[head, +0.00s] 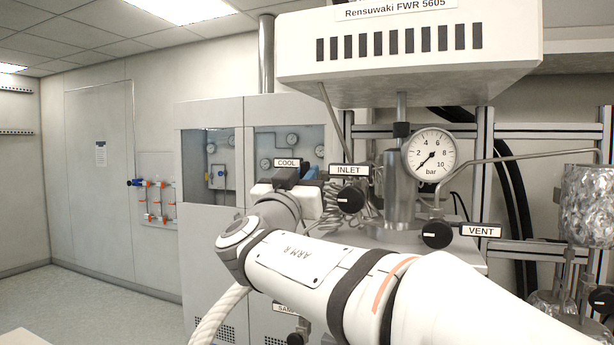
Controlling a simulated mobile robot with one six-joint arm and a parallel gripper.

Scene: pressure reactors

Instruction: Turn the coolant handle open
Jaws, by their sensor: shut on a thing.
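The label COOL (287,162) shows at the centre of the head view, left of the INLET label. My gripper (298,176) is just below it, at the end of my white arm, which reaches in from the lower right.
The INLET knob (350,199) is close on the right, with the reactor vessel (400,190) behind. A pressure gauge (430,154) and the VENT knob (437,234) are further right. A control box (410,60) overhangs above. Open floor (90,295) lies at left.

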